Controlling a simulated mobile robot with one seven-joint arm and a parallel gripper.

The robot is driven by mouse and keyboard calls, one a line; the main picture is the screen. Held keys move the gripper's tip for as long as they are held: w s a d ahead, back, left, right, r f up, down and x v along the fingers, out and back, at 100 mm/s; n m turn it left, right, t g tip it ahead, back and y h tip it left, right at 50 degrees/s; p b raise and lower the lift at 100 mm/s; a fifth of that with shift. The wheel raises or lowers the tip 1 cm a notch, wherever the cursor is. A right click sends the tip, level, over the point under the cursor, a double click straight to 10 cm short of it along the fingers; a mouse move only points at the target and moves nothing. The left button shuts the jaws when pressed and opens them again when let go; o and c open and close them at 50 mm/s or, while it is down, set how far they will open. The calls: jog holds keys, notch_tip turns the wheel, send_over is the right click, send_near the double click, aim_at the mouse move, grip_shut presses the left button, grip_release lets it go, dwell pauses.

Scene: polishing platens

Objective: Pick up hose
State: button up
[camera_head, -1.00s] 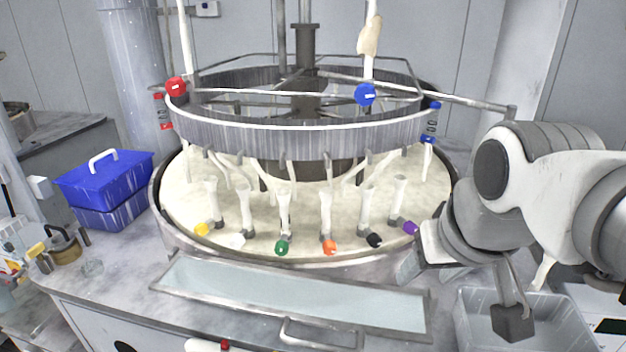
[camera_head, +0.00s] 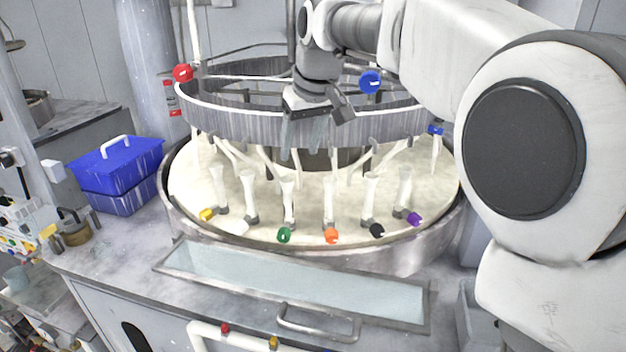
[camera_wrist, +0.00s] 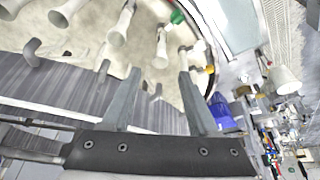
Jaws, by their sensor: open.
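Several white hoses or nozzles hang from the ring over the pale round platen (camera_head: 265,228). Their ends are yellow (camera_head: 207,213), white (camera_head: 236,228), green (camera_head: 285,235), orange (camera_head: 331,236), black (camera_head: 376,229) and purple (camera_head: 413,218). I cannot tell which is the task's hose. My gripper (camera_head: 302,138) is open and empty, pointing down in front of the grey ring (camera_head: 230,121), above the hose ends. In the wrist view, my gripper (camera_wrist: 160,82) has its fingers spread, with a white nozzle (camera_wrist: 160,50) and the green end (camera_wrist: 177,17) beyond them.
A framed trough (camera_head: 290,285) with a handle (camera_head: 318,320) lies in front of the platen. A blue lidded box (camera_head: 115,172) stands on the counter at left. Red (camera_head: 183,73) and blue (camera_head: 370,82) round knobs sit at the ring. My arm covers the right side.

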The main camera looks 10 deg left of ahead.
aim_at(289, 185)
jog(key=x, duration=1.2)
jog(key=shift+a+f, duration=0.2)
jog(key=shift+a, duration=0.1)
jog(key=shift+d+p+x, duration=0.2)
jog(key=shift+p+x, duration=0.25)
jog(key=shift+x, duration=2.2)
jog(key=shift+s, duration=0.15)
grip_shut()
